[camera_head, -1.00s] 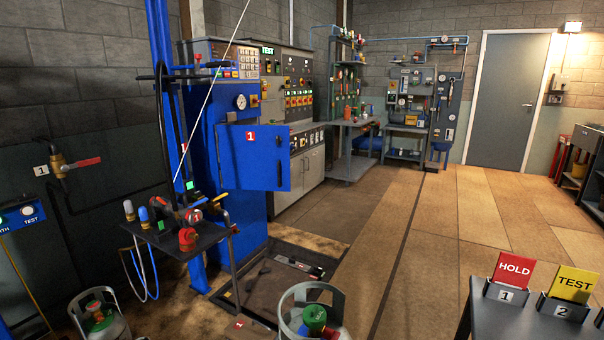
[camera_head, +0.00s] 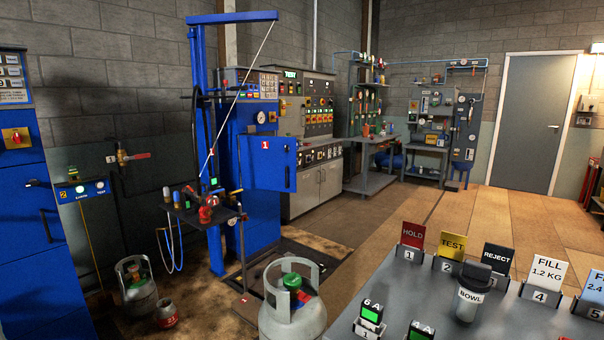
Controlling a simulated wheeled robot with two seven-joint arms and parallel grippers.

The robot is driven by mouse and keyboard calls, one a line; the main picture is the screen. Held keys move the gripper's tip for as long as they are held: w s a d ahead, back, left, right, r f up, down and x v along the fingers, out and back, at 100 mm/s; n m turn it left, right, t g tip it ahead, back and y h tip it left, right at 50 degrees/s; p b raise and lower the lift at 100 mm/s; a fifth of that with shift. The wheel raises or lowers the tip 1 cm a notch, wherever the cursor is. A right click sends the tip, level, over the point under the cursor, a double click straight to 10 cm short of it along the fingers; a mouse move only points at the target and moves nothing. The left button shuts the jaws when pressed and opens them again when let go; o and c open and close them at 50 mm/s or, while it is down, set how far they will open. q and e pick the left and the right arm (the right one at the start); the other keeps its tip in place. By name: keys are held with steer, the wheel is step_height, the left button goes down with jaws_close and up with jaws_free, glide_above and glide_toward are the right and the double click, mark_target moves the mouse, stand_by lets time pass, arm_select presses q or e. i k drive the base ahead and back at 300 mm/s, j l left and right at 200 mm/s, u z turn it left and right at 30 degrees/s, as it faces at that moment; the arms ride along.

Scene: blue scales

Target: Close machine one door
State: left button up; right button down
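Machine one is the blue cabinet (camera_head: 228,175) left of the middle in the head view. Its blue door (camera_head: 268,170) carries a red "1" label and a dark handle on its right edge. The door stands swung out from the cabinet, open to the right. What lies behind the door is hidden. A small shelf (camera_head: 180,215) with a red valve (camera_head: 205,214) sits in front of the machine. Neither of my grippers shows in the head view.
A grey gas cylinder (camera_head: 292,305) stands on the floor in front of the machine. Another cylinder (camera_head: 137,290) and a small one (camera_head: 166,313) stand further left. A grey table (camera_head: 400,300) with cards fills the lower right. Floor (camera_head: 480,220) beyond it is clear.

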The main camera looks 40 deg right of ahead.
mark_target(266, 165)
steer(key=k+l, duration=0.6)
steer(key=k+l+u, duration=0.1)
steer(key=k+l, duration=0.55)
steer(key=k, duration=0.2)
steer(key=k+l, duration=0.1)
steer(key=l, duration=0.9)
steer(key=i+l, duration=0.15)
steer(key=l, duration=0.6)
steer(key=i+l+u, duration=0.1)
steer(key=l, duration=0.65)
steer(key=i+l, duration=0.15)
steer(key=l, duration=0.55)
steer(key=i+l, duration=0.1)
steer(key=l, duration=0.65)
steer(key=i+l+u, duration=0.1)
steer(key=l, duration=0.65)
